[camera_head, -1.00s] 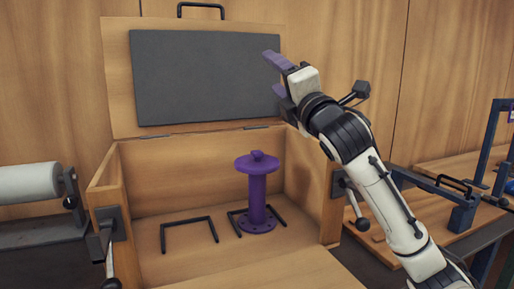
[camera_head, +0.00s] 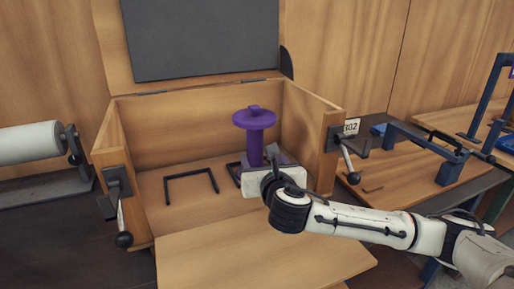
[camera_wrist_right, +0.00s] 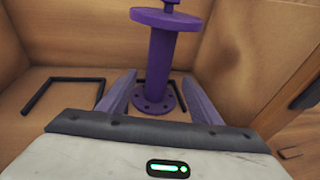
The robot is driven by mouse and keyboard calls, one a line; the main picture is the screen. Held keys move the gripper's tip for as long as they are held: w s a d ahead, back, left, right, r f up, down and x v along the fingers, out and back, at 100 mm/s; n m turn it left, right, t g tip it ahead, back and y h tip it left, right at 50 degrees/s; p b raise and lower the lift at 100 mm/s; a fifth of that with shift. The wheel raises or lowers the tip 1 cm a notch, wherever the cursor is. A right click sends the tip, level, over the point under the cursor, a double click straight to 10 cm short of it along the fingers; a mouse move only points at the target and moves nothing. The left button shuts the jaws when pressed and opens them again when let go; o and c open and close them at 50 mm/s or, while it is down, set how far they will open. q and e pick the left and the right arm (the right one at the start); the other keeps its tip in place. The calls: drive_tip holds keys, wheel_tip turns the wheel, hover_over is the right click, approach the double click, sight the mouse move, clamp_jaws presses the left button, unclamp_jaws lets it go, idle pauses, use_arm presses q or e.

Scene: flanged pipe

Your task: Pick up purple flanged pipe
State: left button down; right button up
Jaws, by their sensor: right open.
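The purple flanged pipe (camera_head: 255,136) stands upright inside the open wooden box, a wide disc at its top and a drilled flange at its base. In the head view its lower part is hidden behind my right gripper (camera_head: 262,160). In the right wrist view the pipe (camera_wrist_right: 160,60) stands between and just beyond the two purple fingers of my right gripper (camera_wrist_right: 160,100). The fingers are open and low, one on each side of the pipe's lower stem; I cannot tell whether they touch it. My left gripper is not in view.
The wooden box (camera_head: 118,130) has its lid up and its front flap (camera_head: 250,262) down. A black bracket (camera_head: 190,174) stands on the box floor left of the pipe, and another is partly hidden by my gripper. The side walls carry lever latches (camera_head: 122,222). A white roller (camera_head: 28,142) is left.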

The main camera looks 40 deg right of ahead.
sight(257, 151)
drive_tip(key=x, duration=0.9)
drive_tip(key=shift+a, duration=0.15)
drive_tip(key=shift+c, duration=0.6)
drive_tip(key=shift+f, duration=0.1)
clamp_jaws()
